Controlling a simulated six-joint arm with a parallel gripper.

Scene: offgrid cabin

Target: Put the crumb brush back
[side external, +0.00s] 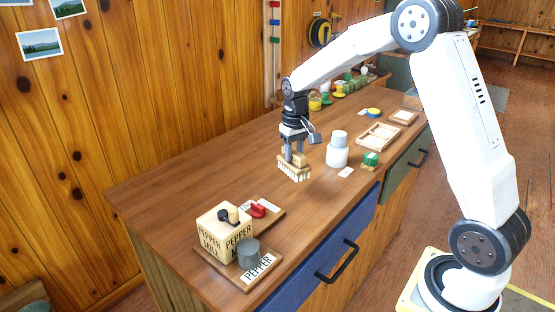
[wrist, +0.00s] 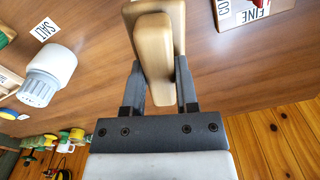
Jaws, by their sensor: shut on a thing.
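The crumb brush (side external: 293,171) has a pale wooden body and light bristles pointing down. My gripper (side external: 294,158) is shut on it over the left middle of the counter. I cannot tell whether the bristles touch the counter. In the wrist view the brush (wrist: 157,50) sits between the two dark fingers of my gripper (wrist: 160,84), its wooden handle toward the camera. The bristles are hidden in that view.
A box lettered PEPPER (side external: 224,232), a grey cup (side external: 248,253) and a red item (side external: 258,208) stand near the front. Bare counter lies between.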

